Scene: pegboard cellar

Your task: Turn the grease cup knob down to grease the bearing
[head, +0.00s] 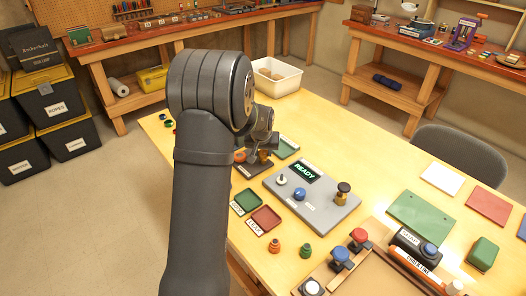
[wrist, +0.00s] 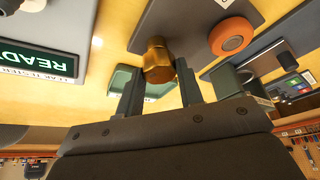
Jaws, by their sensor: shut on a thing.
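The grease cup knob is a brass, faceted piece (wrist: 158,62) on a dark grey mount (wrist: 170,22) in the wrist view. My gripper (wrist: 158,72) has one dark finger on each side of the knob and is shut on it. In the head view, my gripper (head: 262,148) is over the far part of the table, beyond the grey READY panel, and my arm hides much of that spot. A bit of brass (head: 264,155) shows under it. The bearing cannot be made out clearly.
An orange round piece (wrist: 232,36) is close beside the knob; it also shows in the head view (head: 240,157). A white bin (head: 277,78) stands behind.

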